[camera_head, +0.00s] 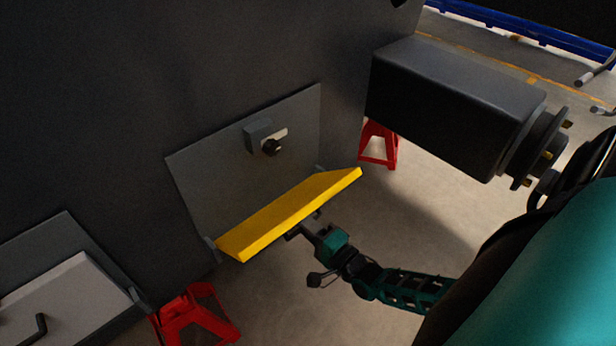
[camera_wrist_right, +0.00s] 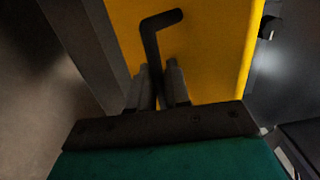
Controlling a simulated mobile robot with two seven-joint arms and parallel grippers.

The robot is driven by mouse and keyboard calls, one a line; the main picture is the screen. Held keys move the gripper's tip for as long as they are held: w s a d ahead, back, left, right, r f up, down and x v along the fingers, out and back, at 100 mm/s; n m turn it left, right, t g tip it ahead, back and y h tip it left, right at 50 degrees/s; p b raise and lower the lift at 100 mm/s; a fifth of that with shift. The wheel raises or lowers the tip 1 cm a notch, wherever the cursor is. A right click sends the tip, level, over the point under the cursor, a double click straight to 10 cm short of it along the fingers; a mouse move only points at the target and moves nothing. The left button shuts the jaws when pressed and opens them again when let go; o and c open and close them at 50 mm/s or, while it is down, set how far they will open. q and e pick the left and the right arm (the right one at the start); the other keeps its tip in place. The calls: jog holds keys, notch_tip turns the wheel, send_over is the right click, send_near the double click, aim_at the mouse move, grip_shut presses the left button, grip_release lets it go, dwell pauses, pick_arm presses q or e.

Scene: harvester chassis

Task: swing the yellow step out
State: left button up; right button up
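The yellow step (camera_head: 290,213) is a flat panel at the bottom of a grey plate (camera_head: 225,160) on the dark chassis side. It stands out from the plate at an angle. A bent black handle (camera_wrist_right: 151,45) is on the step's yellow face (camera_wrist_right: 215,50) in the right wrist view. My right gripper (camera_head: 297,233) reaches under the step from the lower right in the head view. Its fingers (camera_wrist_right: 160,85) sit close on both sides of the handle and look shut on it. My left gripper is not in view.
A small latch box (camera_head: 259,136) with a dark knob is on the plate above the step. A dark box-shaped beam (camera_head: 450,95) juts out at the right. Red stands (camera_head: 195,318) are below the chassis. Open floor lies in front of the step.

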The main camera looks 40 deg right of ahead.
aim_at(307, 204)
jog(key=r+t, duration=0.1)
jog(key=r, duration=0.2)
jog(key=r+t, duration=0.2)
jog(key=r, duration=0.2)
jog(key=r+t, duration=0.2)
jog(key=r, duration=0.2)
jog(key=shift+s+d+r+p, duration=0.2)
jog(key=shift+s+p, duration=0.05)
jog(key=shift+p, duration=0.05)
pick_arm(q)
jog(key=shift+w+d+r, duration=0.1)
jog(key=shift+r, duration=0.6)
pick_arm(e)
jog(key=shift+a, duration=0.1)
notch_tip(307, 204, down, 9)
jog(key=w+g, duration=0.1)
jog(key=g, duration=0.4)
pick_arm(q)
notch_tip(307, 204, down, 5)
jog(key=b, duration=0.5)
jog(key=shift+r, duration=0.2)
pick_arm(e)
jog(key=s+f, duration=0.8)
jog(key=s, duration=0.5)
jog(key=shift+d+f+g, duration=0.3)
